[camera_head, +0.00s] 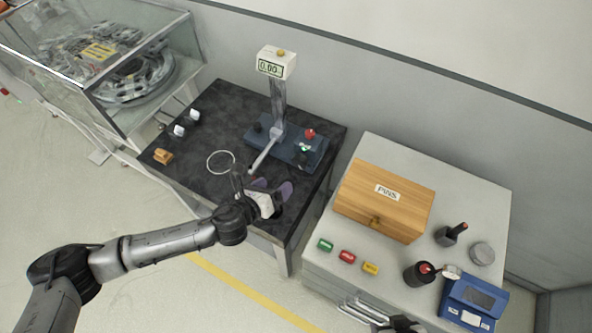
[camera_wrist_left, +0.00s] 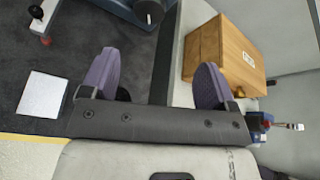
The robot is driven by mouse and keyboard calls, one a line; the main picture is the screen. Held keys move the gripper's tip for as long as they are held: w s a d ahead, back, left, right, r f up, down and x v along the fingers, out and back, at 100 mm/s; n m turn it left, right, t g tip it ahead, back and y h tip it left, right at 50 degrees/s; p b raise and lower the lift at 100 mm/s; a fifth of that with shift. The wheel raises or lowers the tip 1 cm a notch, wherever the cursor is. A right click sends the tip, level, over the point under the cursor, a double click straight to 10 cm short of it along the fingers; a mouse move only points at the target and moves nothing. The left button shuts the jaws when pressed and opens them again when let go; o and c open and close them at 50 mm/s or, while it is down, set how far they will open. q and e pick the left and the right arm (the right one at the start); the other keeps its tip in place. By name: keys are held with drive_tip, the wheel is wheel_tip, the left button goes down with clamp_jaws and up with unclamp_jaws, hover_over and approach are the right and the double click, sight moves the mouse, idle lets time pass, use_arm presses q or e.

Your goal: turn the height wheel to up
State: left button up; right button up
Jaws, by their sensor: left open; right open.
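The height gauge has a blue base (camera_head: 310,153), a grey post and a display box (camera_head: 276,62) reading 0.00. The base carries dark knobs, a red-topped knob (camera_head: 310,134) and a green-marked part. I cannot tell for sure which knob is the height wheel. A dark cylindrical knob (camera_wrist_left: 148,12) on the base shows at the top of the left wrist view. My left gripper (camera_head: 271,187) is open and empty, its purple fingers over the dark table in front of the base, apart from it. Its fingers also show in the left wrist view (camera_wrist_left: 155,82). My right gripper does not show clearly.
A metal ring (camera_head: 221,161), a wooden block (camera_head: 163,156) and small white-topped pieces lie left on the dark table (camera_head: 222,110). A lever reaches from the gauge toward my left gripper. Right, a grey cabinet holds a wooden PINS box (camera_head: 384,200), coloured tags and a blue device (camera_head: 472,301).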

sight(297, 162)
use_arm(q)
drive_tip(key=shift+w+a+f+m, duration=0.5)
drive_tip(key=shift+w+f+m, duration=0.05)
drive_tip(key=shift+w+m, duration=0.15)
drive_tip(key=b+x, duration=0.2)
drive_tip(key=x, duration=0.9)
drive_tip(key=shift+w+d+f, duration=0.15)
drive_tip(key=shift+f, duration=0.05)
drive_tip(key=shift+b+x, duration=0.4)
drive_tip(key=shift+x, duration=0.4)
drive_tip(key=shift+w+d, duration=0.1)
drive_tip(key=shift+w, duration=0.05)
